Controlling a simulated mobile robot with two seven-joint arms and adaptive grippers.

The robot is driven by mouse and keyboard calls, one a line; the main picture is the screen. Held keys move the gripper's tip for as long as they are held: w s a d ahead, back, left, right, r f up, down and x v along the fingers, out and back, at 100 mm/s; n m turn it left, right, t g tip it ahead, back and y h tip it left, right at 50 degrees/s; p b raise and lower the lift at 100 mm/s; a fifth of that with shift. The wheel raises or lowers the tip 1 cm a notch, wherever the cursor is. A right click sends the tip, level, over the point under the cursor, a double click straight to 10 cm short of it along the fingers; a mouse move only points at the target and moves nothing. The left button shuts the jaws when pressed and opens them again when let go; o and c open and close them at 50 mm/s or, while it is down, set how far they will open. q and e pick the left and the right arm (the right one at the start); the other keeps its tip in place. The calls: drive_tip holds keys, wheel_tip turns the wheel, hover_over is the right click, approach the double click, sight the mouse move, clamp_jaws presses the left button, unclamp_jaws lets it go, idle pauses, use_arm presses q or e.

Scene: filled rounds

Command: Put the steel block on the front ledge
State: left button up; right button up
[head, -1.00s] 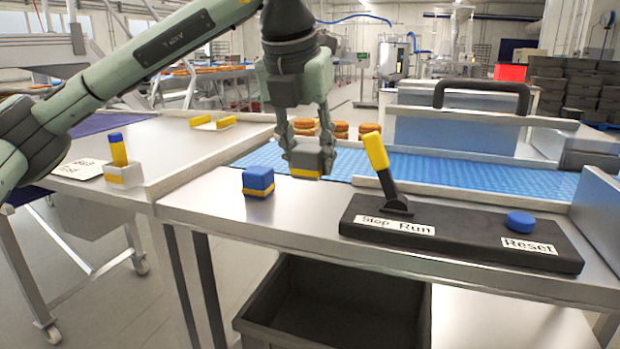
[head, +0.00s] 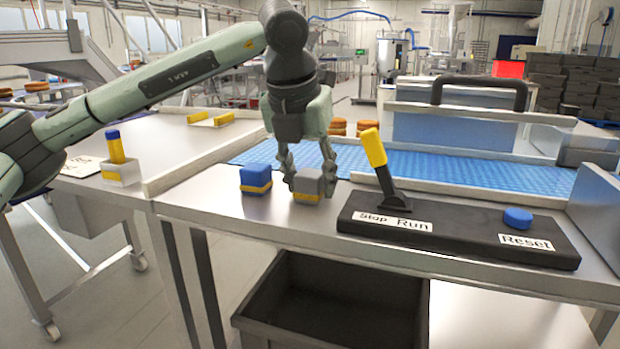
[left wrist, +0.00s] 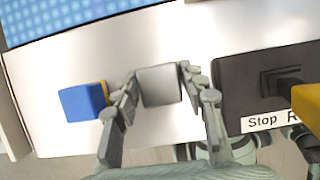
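The steel block (head: 307,184), a grey cube with a yellow band low on its side, is at the metal front ledge (head: 225,205), between the blue block and the black control panel. My left gripper (head: 309,178) points down with a finger on each side of it. In the left wrist view, the block's plain grey top (left wrist: 158,86) lies between the fingertips, which look closed against it. The block appears down on the ledge; its underside is hidden. Green and dark parts at the lower right of the left wrist view seem to be my right gripper (left wrist: 308,145), mostly cut off.
A blue block with a yellow band (head: 256,179) stands just left of the steel block. The control panel (head: 455,232) with its yellow-handled lever (head: 375,150) and blue button (head: 517,218) is close on the right. The blue conveyor (head: 440,170) runs behind. A dark bin (head: 330,300) sits below.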

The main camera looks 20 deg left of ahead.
use_arm(q)
drive_tip(key=shift+o, duration=0.9)
drive_tip(key=shift+r, duration=0.15)
drive_tip(key=v, duration=1.2)
idle(0.4)
